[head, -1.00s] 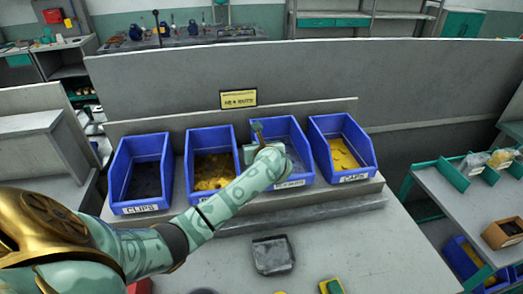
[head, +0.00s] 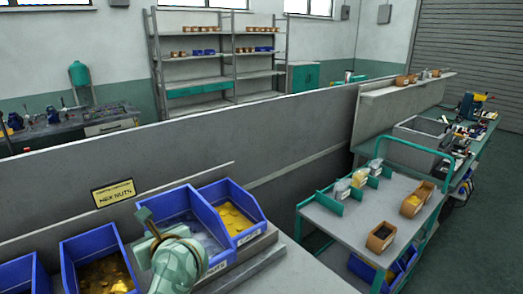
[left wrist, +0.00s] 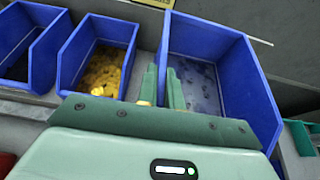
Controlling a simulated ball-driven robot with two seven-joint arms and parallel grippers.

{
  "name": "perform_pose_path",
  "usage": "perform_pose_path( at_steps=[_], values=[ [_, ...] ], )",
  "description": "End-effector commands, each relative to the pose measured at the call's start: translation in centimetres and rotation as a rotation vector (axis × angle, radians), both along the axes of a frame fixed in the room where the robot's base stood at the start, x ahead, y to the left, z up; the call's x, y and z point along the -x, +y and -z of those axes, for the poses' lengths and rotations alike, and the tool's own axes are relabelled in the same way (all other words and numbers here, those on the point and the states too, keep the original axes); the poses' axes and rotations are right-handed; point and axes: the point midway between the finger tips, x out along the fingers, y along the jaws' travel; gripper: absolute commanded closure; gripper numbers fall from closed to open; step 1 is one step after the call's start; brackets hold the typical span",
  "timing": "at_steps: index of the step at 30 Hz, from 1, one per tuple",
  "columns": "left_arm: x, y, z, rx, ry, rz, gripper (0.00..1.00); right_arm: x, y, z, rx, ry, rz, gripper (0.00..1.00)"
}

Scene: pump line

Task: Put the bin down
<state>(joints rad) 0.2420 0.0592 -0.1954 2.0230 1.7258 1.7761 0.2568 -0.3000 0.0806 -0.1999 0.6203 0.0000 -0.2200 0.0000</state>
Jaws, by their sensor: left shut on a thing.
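The blue bin of grey nuts (head: 189,202) is on the shelf side of the bench, between the gold-filled bin (head: 100,268) and the caps bin (head: 232,216). My left gripper (head: 148,222) is at its left wall. In the left wrist view the two green fingers (left wrist: 162,88) are shut on that wall of the nut bin (left wrist: 237,80), with the gold-filled bin (left wrist: 98,62) just to the left. The nut bin looks level. I cannot tell whether its base touches the shelf. My right gripper is out of view.
A yellow hex nuts sign (head: 114,193) is on the grey partition (head: 280,130) behind the bins. A cart (head: 345,222) with small boxes and green dividers stands to the right. Another blue bin (head: 20,275) is at the far left.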

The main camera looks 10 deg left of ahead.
Motion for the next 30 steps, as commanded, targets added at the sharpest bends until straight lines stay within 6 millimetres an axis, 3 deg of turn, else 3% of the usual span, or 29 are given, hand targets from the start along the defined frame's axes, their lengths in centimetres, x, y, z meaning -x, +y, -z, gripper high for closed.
perform_pose_path(
  at_steps=[4, 7, 12, 15, 21, 30],
  values=[
    [-1.0, -2.4, -1.5, -0.002, -0.01, 0.142, 1.0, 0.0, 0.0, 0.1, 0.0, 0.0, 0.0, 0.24],
    [-1.1, -5.2, -2.7, -0.009, -0.009, 0.337, 1.0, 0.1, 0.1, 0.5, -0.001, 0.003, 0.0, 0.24],
    [1.4, -10.5, -2.6, -0.011, 0.0, 0.676, 1.0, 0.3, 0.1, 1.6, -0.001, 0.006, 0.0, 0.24],
    [3.2, -12.3, -1.6, -0.008, 0.002, 0.8, 1.0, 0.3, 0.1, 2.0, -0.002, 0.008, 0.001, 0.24],
    [4.9, -12.6, 0.5, 0.002, 0.0, 0.867, 1.0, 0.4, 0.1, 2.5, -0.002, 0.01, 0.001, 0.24],
    [4.9, -12.4, 0.5, 0.002, -0.006, 0.863, 1.0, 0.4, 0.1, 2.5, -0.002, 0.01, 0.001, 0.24]
  ],
)
